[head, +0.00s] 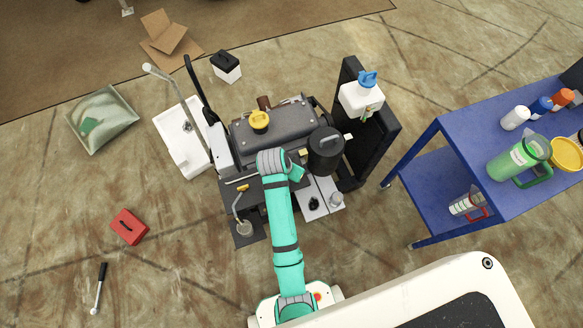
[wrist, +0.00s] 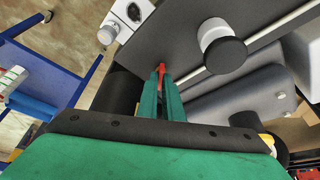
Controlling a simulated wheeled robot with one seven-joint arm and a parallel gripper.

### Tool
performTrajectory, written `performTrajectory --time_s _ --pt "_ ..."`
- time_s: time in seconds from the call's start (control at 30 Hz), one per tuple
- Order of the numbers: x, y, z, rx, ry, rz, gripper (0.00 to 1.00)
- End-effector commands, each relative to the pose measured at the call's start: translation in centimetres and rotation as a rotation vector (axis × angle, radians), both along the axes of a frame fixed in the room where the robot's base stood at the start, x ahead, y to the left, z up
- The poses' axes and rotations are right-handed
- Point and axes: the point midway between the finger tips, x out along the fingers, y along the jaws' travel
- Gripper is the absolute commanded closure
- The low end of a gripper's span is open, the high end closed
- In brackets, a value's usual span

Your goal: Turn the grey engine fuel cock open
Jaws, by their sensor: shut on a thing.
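My gripper (wrist: 161,80) has its two green fingers close together in the wrist view, shut on a small red part (wrist: 161,68) whose tip shows between the fingertips. The red part is beside the dark panel of the engine unit (wrist: 190,50). No grey fuel cock can be made out, and the fingers hide most of what they hold. In the head view my arm comes down over the front of the light tower's engine (head: 275,118), and the fingertips are hidden behind my wrist.
A black cylinder (head: 325,150) stands close right of my wrist. A blue cart (head: 455,150) with bottles is at right. A red box (head: 129,227) and a wrench (head: 99,288) lie on the open floor at left.

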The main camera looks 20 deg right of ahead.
Motion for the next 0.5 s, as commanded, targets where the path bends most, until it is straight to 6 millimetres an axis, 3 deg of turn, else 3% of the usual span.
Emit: performTrajectory --time_s 0.5 --pt "-0.27 -0.3 0.01 0.001 0.0 0.44 1.0"
